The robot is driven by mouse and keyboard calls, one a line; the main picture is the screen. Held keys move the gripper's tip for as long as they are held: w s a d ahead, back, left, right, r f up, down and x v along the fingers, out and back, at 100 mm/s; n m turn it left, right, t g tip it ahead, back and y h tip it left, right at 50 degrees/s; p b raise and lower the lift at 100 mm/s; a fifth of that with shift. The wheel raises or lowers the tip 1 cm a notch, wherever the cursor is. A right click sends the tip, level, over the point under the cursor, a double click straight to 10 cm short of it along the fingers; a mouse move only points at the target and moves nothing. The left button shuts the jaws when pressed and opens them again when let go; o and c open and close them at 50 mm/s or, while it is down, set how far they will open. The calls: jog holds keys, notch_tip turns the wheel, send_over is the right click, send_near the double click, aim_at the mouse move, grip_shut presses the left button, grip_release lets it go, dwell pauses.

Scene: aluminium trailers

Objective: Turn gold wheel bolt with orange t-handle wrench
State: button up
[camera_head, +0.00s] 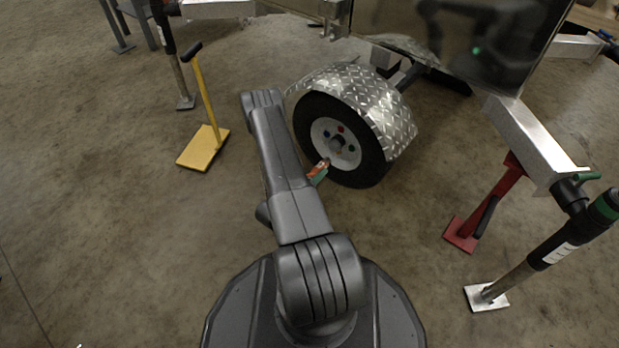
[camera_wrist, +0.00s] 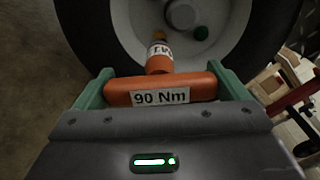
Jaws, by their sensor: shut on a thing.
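The orange t-handle wrench (camera_wrist: 118,92) has a "90 Nm" label on its crossbar and a white band on its shaft. My gripper (camera_wrist: 163,82), with green fingers, is shut on the crossbar, one finger at each end. The shaft points at the wheel (camera_wrist: 122,22). A gold bit, seemingly the gold wheel bolt (camera_wrist: 159,35), shows just beyond the shaft's tip; I cannot tell if the wrench is seated on it. In the head view the wrench (camera_head: 322,167) shows small and orange at the lower left of the wheel hub, with my gripper (camera_head: 318,176) partly hidden by my arm.
A green bolt (camera_wrist: 201,33) sits right of the wrench. A diamond-plate fender (camera_head: 375,98) covers the tyre (camera_head: 368,172). A yellow chock with a handle (camera_head: 203,148) stands left. A red stand (camera_head: 487,205) and a jack post (camera_head: 525,268) stand right. The floor in front is clear.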

aim_at(322, 167)
jog(key=shift+x, duration=2.85)
jog(key=m, duration=0.4)
jog(key=shift+m, duration=0.3)
jog(key=m, duration=0.5)
jog(key=shift+m, duration=0.4)
jog(key=m, duration=1.1)
